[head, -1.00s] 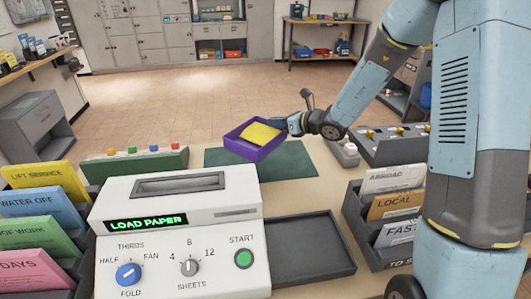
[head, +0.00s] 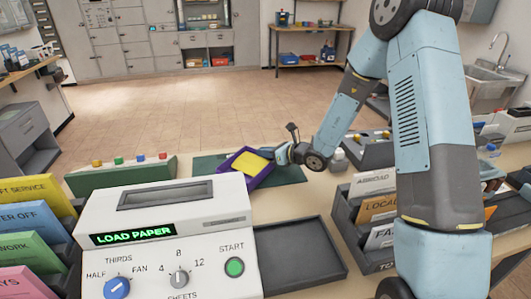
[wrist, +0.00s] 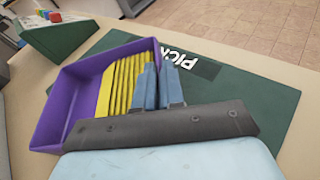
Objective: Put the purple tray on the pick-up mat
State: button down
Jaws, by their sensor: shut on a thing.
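The purple tray (head: 262,180) holds a stack of yellow papers (head: 249,163) and sits tilted in the head view. The wrist view shows the purple tray (wrist: 68,102) with the yellow papers (wrist: 118,82) fanned inside it. My gripper (wrist: 157,75) is shut on the tray's right side; the exact grip on its wall is partly hidden. The green pick-up mat (head: 290,174) lies on the table, and its lettering partly shows in the wrist view (wrist: 235,95). The tray overlaps the mat's left part; I cannot tell whether it touches it.
The folding machine (head: 168,240) with a "LOAD PAPER" display stands in front of the mat. An empty dark tray (head: 297,255) lies right of it. A green button box (head: 120,174) is behind left, and a letter rack (head: 365,225) stands to the right.

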jog(key=c, duration=1.2)
grip_release()
jog(key=shift+c, duration=0.2)
jog(key=v, duration=1.2)
jog(key=shift+r, duration=0.1)
jog(key=s+r+n+g+h, duration=0.3)
jog(key=s+r+n+g, duration=0.3)
jog(key=s+r+n, duration=0.9)
jog(key=s+d+r+n+t+h, duration=0.2)
jog(key=s+d+r+n+h, duration=0.2)
jog(key=s+d, duration=0.3)
jog(key=s+d+r+n+t+h, duration=0.2)
jog(key=s+d+r+n+h, duration=0.2)
jog(key=d, duration=0.6)
jog(key=s+n+h, duration=0.1)
jog(key=s+n, duration=0.1)
jog(key=s, duration=0.1)
jog(key=shift+r+h, duration=0.3)
jog(key=shift+r, duration=0.05)
